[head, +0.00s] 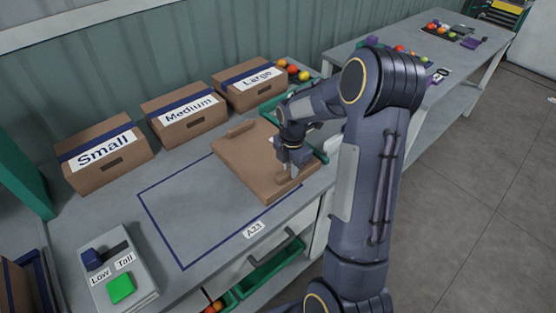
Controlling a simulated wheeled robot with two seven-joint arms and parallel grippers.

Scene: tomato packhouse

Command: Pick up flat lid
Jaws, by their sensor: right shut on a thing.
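The flat lid (243,164) is a brown cardboard piece with a small raised tab at its far edge. It lies on the grey bench, over the right part of the blue outlined rectangle. My right gripper (290,172) points down at the lid's near right side and is shut on it; the fingers partly hide the spot they grip. I cannot tell whether the lid is lifted at all. My left gripper is not in view.
Boxes labelled Small (104,158), Medium (185,113) and Large (250,84) stand along the wall. A green tray (322,156) lies just behind the lid. A control box (135,283) with a green button sits front left. The outlined area's left part is clear.

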